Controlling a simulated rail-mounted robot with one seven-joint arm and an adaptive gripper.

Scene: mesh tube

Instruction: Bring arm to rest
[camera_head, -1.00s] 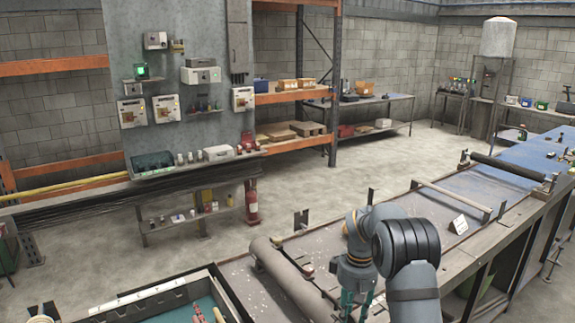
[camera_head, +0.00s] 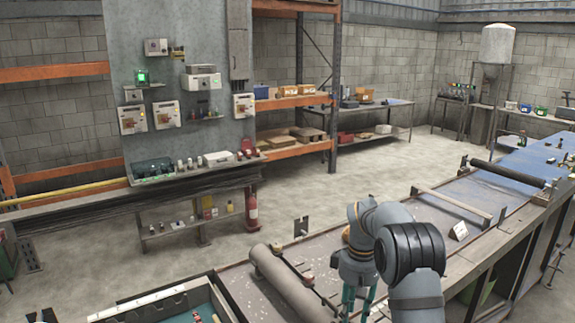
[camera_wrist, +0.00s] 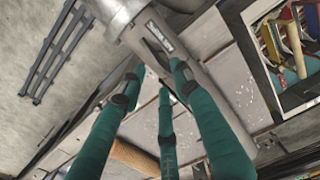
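My gripper (camera_head: 357,296) hangs with its teal fingers pointing down at the bottom of the head view, to the right of a grey roller (camera_head: 288,283). The wrist view shows its three teal fingers (camera_wrist: 158,82) standing apart. I see nothing held between them, so it is open and empty. A grey cylinder with a dark label (camera_wrist: 170,45) lies beyond the fingertips. Whether the fingers touch anything is hard to tell. My grey arm bends above the bench (camera_head: 245,300) and hides part of it.
A tray with a teal inside (camera_head: 175,300) is at the lower left; it shows with tools in the wrist view (camera_wrist: 262,85). A white card (camera_head: 458,231) and a dark roller (camera_head: 507,172) are on the bench to the right. Open floor (camera_head: 350,185) lies behind the bench.

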